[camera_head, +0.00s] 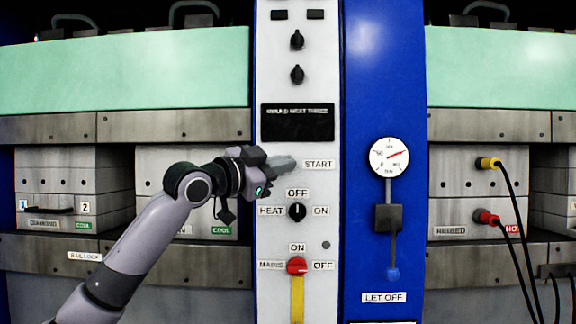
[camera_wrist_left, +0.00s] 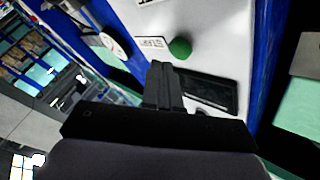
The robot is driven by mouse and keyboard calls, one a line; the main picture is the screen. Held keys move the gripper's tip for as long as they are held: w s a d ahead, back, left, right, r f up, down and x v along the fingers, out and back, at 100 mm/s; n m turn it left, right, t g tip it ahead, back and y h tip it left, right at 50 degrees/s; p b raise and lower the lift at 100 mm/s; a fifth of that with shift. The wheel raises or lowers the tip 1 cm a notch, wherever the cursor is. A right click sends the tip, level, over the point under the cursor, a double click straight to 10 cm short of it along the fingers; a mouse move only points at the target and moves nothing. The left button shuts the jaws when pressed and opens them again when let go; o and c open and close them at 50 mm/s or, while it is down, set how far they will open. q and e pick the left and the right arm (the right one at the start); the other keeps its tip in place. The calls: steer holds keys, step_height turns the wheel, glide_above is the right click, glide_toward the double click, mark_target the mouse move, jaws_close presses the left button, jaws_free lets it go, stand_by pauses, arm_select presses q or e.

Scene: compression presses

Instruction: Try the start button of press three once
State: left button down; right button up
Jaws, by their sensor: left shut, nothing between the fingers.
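The green start button (camera_wrist_left: 180,48) shows in the left wrist view on the white panel, beside its START label (camera_wrist_left: 153,43). In the head view the START label (camera_head: 319,164) is clear, but the button is hidden behind my left gripper (camera_head: 290,163). My left gripper is shut and empty, with its tips just left of the label. In the left wrist view its closed fingers (camera_wrist_left: 158,72) point towards the button, with a gap in the picture; I cannot tell the distance in depth. My right gripper is not in view.
Below are the black heat knob (camera_head: 296,211) and red mains knob (camera_head: 297,265). A dark display (camera_head: 297,122) is above. Right, the blue column bears a gauge (camera_head: 389,155) and let-off lever (camera_head: 388,218). Black cables (camera_head: 515,215) hang by a HOT sign (camera_head: 513,228).

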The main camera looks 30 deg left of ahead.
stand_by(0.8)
arm_select(q)
steer(key=shift+w+a+p, duration=0.25)
steer(key=shift+w+p, duration=0.15)
steer(key=shift+p, duration=0.2)
steer(key=shift+w+a+p, duration=0.2)
steer(key=shift+w+p, duration=0.15)
steer(key=shift+p, duration=0.15)
stand_by(0.4)
steer(key=shift+s, duration=0.1)
stand_by(0.4)
steer(key=shift+s+d+b, duration=0.35)
steer(key=shift+s+d, duration=0.1)
steer(key=shift+s, duration=0.15)
steer(key=shift+s, duration=0.1)
steer(key=s+d, duration=0.1)
steer(key=s+b, duration=0.1)
steer(key=s+d, duration=0.1)
steer(key=s, duration=0.1)
steer(key=shift+d, duration=0.3)
